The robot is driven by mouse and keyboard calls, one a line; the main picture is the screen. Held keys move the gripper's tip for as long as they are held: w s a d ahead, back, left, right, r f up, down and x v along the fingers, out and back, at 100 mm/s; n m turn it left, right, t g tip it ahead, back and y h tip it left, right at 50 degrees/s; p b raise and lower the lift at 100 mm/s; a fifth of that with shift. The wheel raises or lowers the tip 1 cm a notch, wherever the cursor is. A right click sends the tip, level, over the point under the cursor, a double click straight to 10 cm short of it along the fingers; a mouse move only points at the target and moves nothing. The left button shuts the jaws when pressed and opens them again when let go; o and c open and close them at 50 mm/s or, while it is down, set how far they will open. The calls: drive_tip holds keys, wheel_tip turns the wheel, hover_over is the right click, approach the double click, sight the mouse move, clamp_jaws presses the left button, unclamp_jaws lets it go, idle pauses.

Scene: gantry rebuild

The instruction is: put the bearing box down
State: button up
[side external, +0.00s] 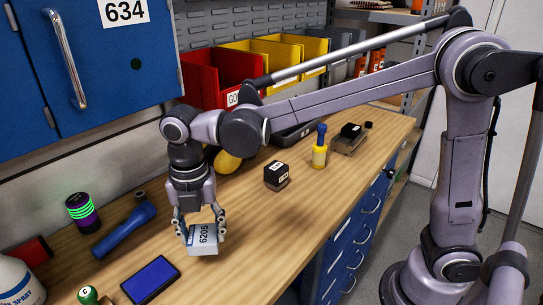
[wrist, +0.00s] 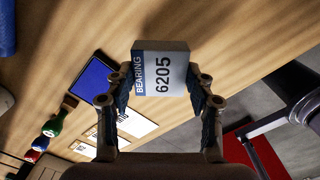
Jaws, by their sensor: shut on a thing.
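The bearing box (side external: 203,238) is a small white and blue carton marked 6205. My gripper (side external: 200,232) points down and is shut on it, with one finger on each side. In the wrist view the box (wrist: 162,75) sits between the fingertips of my gripper (wrist: 160,95), its BEARING 6205 label facing the camera. In the side view the box is close over the wooden bench top (side external: 240,222); I cannot tell whether its underside touches the wood.
A small black block (side external: 277,175) stands behind right. Bare wood lies to the right.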

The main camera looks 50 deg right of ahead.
sight(203, 234)
drive_tip(key=shift+f, duration=1.9)
drive_tip(key=shift+f, duration=0.15)
drive_tip(key=o, duration=1.3)
drive_tip(key=shift+c, duration=0.2)
